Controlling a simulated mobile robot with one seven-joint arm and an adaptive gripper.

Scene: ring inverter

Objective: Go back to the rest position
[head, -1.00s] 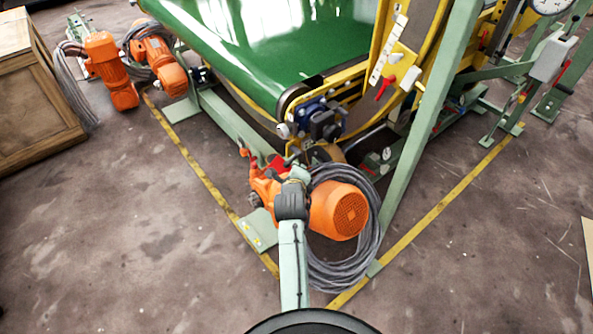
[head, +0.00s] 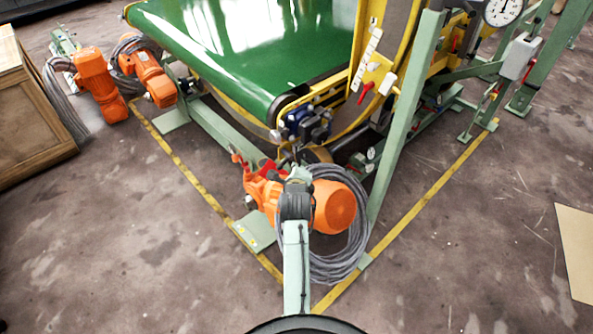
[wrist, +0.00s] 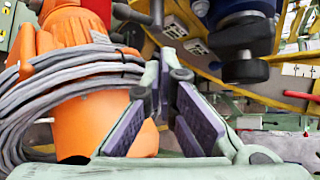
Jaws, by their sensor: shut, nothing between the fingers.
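My gripper (wrist: 165,78) shows in the wrist view with its two dark-padded fingers closed together at the tips and nothing between them. In the head view my arm (head: 296,265) reaches forward from the bottom middle, and its end lies in front of an orange motor (head: 335,207) with a coil of grey cable (head: 350,255). The fingers cannot be made out there. In the wrist view the orange motor (wrist: 95,125) and its cable (wrist: 60,85) are to the left of the fingers. A dark blue and black fitting (wrist: 243,45) is at the upper right.
A green conveyor belt (head: 255,60) on a green and yellow frame stands ahead. A slanted green post (head: 403,115) rises right of my arm. Two more orange motors (head: 98,85) and a wooden crate (head: 35,120) are at the left.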

